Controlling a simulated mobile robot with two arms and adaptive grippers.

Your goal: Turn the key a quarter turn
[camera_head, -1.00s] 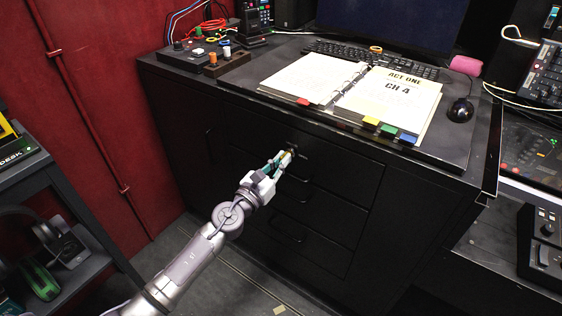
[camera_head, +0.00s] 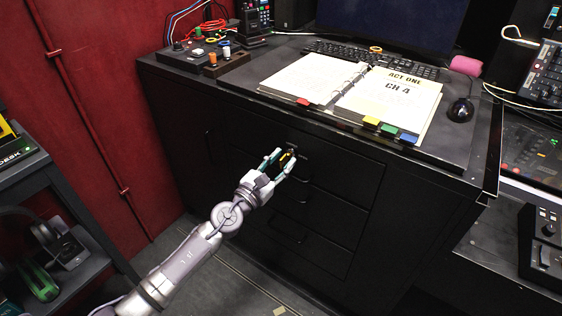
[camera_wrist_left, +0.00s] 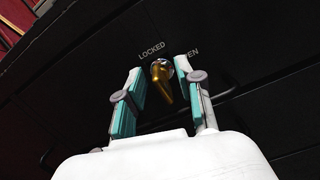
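A brass key (camera_head: 285,158) sits in a lock at the top drawer of the black cabinet (camera_head: 340,212). In the left wrist view the key (camera_wrist_left: 163,88) sticks out of a round lock, below the words LOCKED (camera_wrist_left: 152,50) and a partly hidden label ending in EN (camera_wrist_left: 193,53). My left gripper (camera_head: 284,157) is open in front of the lock, with one finger on each side of the key. In the left wrist view gaps show between the key and both teal finger pads. My right gripper is in no view.
Drawer handles (camera_head: 303,200) stick out just below and right of the lock. An open binder (camera_head: 340,85), a keyboard (camera_head: 375,62) and a mouse (camera_head: 460,109) lie on the cabinet top. A shelf with headphones (camera_head: 45,232) stands at the left. The floor before the cabinet is mostly clear.

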